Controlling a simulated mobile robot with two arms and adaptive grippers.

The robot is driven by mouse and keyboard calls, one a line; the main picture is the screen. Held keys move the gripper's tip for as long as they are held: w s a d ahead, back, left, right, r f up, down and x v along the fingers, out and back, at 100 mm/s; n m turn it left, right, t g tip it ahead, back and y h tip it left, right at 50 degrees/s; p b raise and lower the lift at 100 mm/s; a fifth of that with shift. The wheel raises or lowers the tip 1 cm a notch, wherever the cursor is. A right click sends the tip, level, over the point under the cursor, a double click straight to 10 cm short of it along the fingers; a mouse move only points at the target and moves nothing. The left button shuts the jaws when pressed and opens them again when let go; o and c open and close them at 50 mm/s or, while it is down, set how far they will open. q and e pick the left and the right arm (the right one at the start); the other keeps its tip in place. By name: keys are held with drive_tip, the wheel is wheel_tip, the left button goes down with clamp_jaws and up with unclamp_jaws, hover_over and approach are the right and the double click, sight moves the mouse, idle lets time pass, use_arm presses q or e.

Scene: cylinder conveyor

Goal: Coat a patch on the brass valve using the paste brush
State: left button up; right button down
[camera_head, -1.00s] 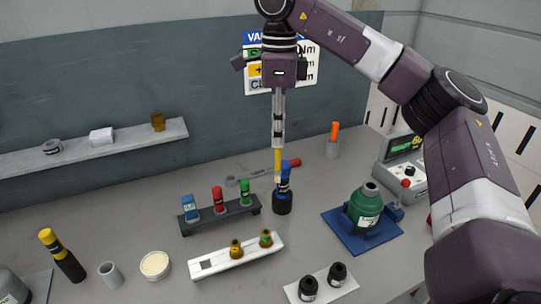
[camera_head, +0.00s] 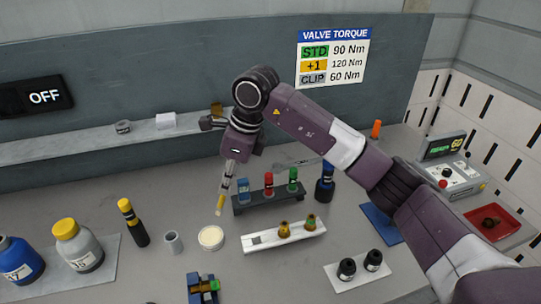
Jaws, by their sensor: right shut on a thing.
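My right gripper (camera_head: 224,188) is shut on the paste brush (camera_head: 219,205), a thin yellow stick pointing down. Its lower tip is just above the far side of a shallow round dish of cream paste (camera_head: 210,238); I cannot tell whether they touch. Two brass valves stand in a white tray (camera_head: 264,240): one (camera_head: 284,229) nearer the middle and one with a green top (camera_head: 309,222) at the right end. My left gripper is not in view.
A dark rack (camera_head: 268,204) with blue, red and green-capped items stands behind the tray. A black holder (camera_head: 324,192) with a blue item is beside it. A grey cup (camera_head: 173,242) and yellow-topped black bottle (camera_head: 133,222) stand left of the dish. A blue fixture (camera_head: 202,288) is in front.

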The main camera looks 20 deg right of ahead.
drive_tip(key=s+b+x, duration=0.1)
drive_tip(key=b+x, duration=0.1)
drive_tip(key=x, duration=0.5)
drive_tip(key=shift+s+a, duration=0.3)
drive_tip(key=shift+a, duration=0.15)
drive_tip(key=shift+f+b, duration=0.55)
drive_tip(key=shift+f, duration=0.1)
idle(0.8)
drive_tip(key=shift+s+f+b, duration=0.1)
drive_tip(key=shift+f+b, duration=0.05)
drive_tip(key=shift+b, duration=0.15)
idle(1.4)
